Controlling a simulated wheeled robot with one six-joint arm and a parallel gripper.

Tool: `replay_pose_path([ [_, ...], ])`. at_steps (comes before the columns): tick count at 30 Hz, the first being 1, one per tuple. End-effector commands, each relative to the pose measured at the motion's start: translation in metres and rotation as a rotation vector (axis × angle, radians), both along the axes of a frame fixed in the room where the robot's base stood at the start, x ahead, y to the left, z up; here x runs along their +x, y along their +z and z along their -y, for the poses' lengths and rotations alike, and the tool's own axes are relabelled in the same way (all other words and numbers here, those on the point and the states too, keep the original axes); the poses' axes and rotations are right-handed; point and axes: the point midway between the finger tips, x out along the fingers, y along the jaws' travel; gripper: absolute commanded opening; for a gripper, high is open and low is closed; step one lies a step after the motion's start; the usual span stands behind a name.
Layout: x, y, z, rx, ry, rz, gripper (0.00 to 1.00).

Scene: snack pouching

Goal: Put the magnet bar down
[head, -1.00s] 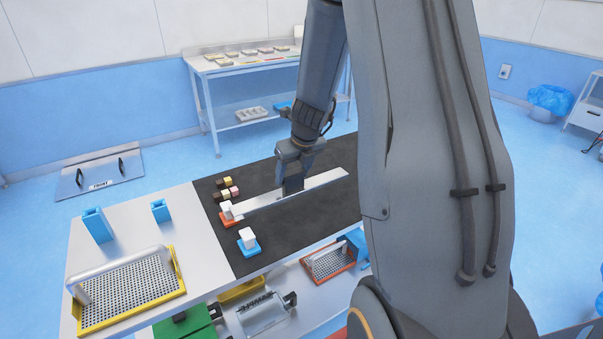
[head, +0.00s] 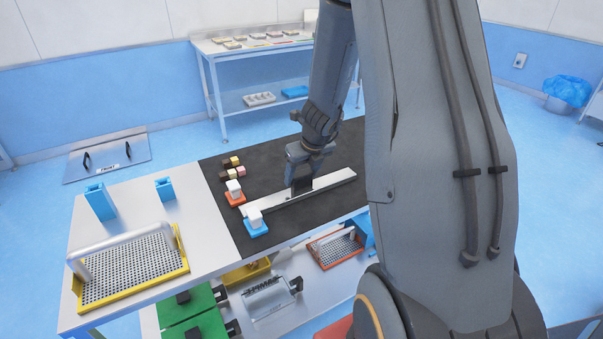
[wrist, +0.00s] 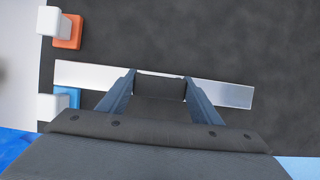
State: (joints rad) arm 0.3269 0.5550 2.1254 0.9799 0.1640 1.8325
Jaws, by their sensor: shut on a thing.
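The magnet bar (head: 335,180) is a long, flat silver bar over the black mat (head: 270,157). It also shows in the wrist view (wrist: 85,75), crossing the picture from left to right. My gripper (head: 301,186) is shut on the dark grip in the middle of the bar; in the wrist view the two fingers (wrist: 159,92) stand at either side of that grip. The bar's left end is close to the white block on the blue base (head: 255,220). Whether the bar touches the mat or hangs just above it, I cannot tell.
A white block on an orange base (head: 235,192) stands behind the bar's left end. A yellow perforated tray (head: 130,272) is on the table at left. The mat behind the bar is clear.

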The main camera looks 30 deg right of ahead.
Motion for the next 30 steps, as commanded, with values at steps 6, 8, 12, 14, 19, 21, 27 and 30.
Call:
replay_pose_path([
  [6, 0.001, 0.0, 0.001, -0.001, 0.0, 0.003, 0.0],
  [8, 0.0, -0.001, 0.0, 0.0, 0.0, 0.0, 0.65],
  [12, 0.0, -0.001, 0.0, 0.0, 0.0, 0.0, 0.77],
  [14, 0.0, -0.001, 0.0, 0.0, 0.0, 0.0, 0.77],
  [19, 0.0, -0.001, 0.0, 0.0, 0.0, 0.0, 0.77],
  [21, 0.0, 0.001, 0.0, 0.0, 0.0, 0.0, 0.77],
  [27, -0.011, 0.03, 0.001, -0.003, 0.001, 0.003, 0.77],
  [30, -0.019, 0.051, 0.001, -0.002, 0.0, 0.003, 0.77],
])
